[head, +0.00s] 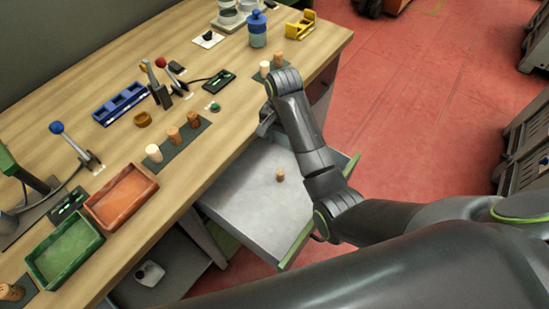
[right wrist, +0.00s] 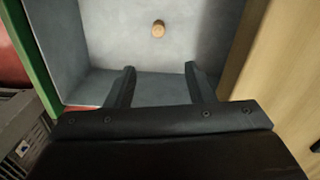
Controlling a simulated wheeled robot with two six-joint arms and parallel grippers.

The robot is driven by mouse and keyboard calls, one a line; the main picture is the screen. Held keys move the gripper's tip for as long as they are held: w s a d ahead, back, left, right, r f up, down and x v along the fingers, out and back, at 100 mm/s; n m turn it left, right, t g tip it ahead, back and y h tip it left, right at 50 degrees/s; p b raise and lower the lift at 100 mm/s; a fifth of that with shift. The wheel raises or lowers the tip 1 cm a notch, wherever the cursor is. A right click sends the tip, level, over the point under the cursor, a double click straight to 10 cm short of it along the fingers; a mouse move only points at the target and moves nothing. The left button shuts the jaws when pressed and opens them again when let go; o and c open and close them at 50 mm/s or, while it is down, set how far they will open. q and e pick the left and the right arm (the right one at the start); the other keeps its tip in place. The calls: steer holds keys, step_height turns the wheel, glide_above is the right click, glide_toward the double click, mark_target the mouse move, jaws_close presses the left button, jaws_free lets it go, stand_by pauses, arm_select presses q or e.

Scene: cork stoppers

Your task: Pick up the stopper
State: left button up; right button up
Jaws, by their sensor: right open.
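A small cork stopper (head: 280,175) stands alone on the grey floor of the open drawer (head: 245,194). In the right wrist view the stopper (right wrist: 158,29) shows beyond the fingertips, roughly centred between them, with bare drawer floor around it. My right gripper (head: 266,126) is over the back part of the drawer beside the table edge, partly hidden by its own wrist. In the right wrist view its two fingers (right wrist: 160,69) are apart with nothing between them, and the stopper is clear of both. My left gripper is not in view.
Several more corks stand on the table: a row on a dark mat (head: 160,165), two at the back (head: 278,59), and one at lower left (head: 11,292). An orange tray (head: 100,215) and green tray (head: 40,270) lie at left. The drawer walls surround the stopper.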

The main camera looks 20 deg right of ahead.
glide_above(281, 172)
step_height(281, 172, down, 5)
steer(key=f, duration=0.3)
steer(key=shift+w+f+b, duration=0.2)
steer(key=shift+f+b, duration=0.1)
steer(key=shift+b, duration=0.1)
step_height(281, 172, down, 3)
steer(key=shift+w+f, duration=0.1)
steer(key=shift+f, duration=0.4)
steer(key=f, duration=0.3)
steer(key=shift+s+a+f, duration=0.1)
steer(key=shift+s+f, duration=0.15)
steer(key=shift+s, duration=0.05)
steer(key=shift+f, duration=0.4)
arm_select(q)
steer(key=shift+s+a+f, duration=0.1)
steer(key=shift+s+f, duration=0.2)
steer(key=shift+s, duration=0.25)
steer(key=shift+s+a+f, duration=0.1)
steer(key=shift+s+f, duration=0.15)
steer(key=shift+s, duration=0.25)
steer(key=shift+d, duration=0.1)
